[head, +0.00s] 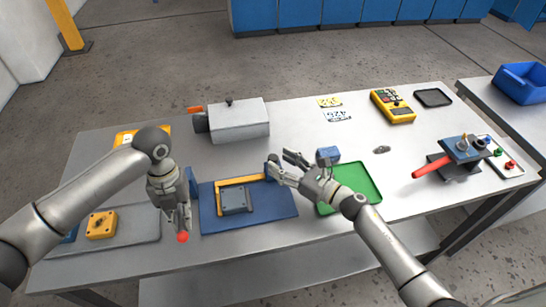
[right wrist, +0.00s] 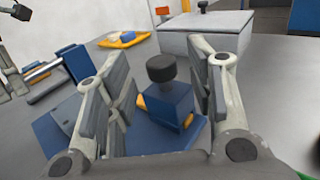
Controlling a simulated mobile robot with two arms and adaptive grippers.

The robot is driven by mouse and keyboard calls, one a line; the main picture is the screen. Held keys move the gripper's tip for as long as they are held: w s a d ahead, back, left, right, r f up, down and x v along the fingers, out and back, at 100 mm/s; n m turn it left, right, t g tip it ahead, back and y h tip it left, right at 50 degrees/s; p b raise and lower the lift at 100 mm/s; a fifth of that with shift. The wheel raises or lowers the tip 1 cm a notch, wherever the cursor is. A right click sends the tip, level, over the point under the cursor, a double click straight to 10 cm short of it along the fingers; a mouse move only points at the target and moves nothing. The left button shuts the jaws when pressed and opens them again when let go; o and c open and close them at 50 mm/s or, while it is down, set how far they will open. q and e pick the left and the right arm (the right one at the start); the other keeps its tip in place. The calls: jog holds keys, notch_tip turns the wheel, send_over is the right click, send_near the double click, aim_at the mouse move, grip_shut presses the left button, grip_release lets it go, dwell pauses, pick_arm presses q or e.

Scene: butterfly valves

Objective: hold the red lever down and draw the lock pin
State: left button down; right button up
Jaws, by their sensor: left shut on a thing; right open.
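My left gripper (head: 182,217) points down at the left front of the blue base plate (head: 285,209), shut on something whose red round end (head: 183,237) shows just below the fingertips. I take this for the red lever; the fingers hide the rest. My right gripper (head: 279,165) is open at the plate's far right corner. In the right wrist view, a blue block (right wrist: 168,104) topped by a black knob (right wrist: 160,68) stands between its spread fingers. I take the knob for the lock pin; contact with the fingers cannot be told.
A yellow frame with a grey block (head: 235,200) lies on the plate. A green tray (head: 372,178) is close on the right, a grey box (head: 238,121) behind. Another valve with a red handle (head: 432,168) is at far right. The back middle of the table is mostly clear.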

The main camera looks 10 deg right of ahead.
aim_at(273, 157)
jog(key=shift+x, duration=1.9)
grip_shut()
